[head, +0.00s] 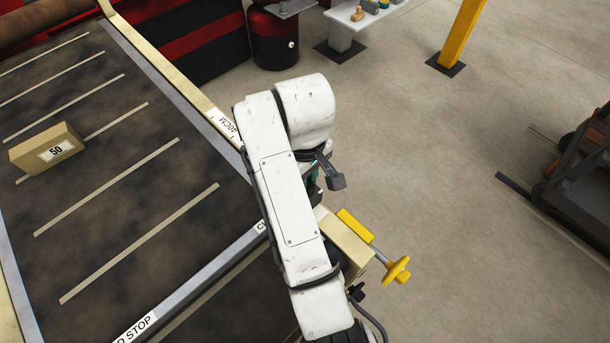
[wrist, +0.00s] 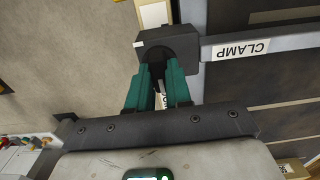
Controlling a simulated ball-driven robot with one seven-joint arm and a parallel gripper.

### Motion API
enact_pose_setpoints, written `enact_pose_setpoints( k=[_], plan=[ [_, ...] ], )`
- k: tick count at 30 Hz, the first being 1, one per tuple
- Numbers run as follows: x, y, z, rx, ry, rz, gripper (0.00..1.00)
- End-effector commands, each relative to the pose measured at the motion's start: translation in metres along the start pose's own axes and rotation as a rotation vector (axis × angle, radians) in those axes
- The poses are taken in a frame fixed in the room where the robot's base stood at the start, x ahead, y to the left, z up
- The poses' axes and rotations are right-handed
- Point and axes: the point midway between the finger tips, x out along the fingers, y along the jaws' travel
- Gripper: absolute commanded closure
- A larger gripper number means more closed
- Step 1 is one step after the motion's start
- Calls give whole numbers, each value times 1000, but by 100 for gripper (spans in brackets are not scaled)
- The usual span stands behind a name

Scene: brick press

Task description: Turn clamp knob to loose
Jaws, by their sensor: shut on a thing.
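The clamp knob (wrist: 168,42) is a dark block with a small white mark at its left edge, at the top centre of the wrist view. My gripper (wrist: 160,72) has two green fingers closed on this knob from the near side, with a narrow dark gap between them. A white CLAMP label (wrist: 240,49) is on the grey bar to the right of the knob. A partly hidden label with dark letters shows between the fingers. In the head view my white arm hides the knob and most of the gripper.
A yellow handwheel (head: 397,270) sticks out at the bed's corner, close to my arm. A box marked 50 (head: 47,148) lies on the dark striped bed (head: 110,225). A yellow post (head: 462,35) and a dark cart (head: 582,175) stand apart. The floor between is clear.

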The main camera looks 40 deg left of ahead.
Motion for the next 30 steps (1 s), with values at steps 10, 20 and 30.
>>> enact_pose_setpoints(
  k=[10, 20, 30],
  plan=[
    [-2, 1, 0, -7, 3, 3, 100],
    [-1, 0, 0, -5, 2, 1, 55],
    [-6, 4, -3, -4, 2, 2, 55]
  ],
)
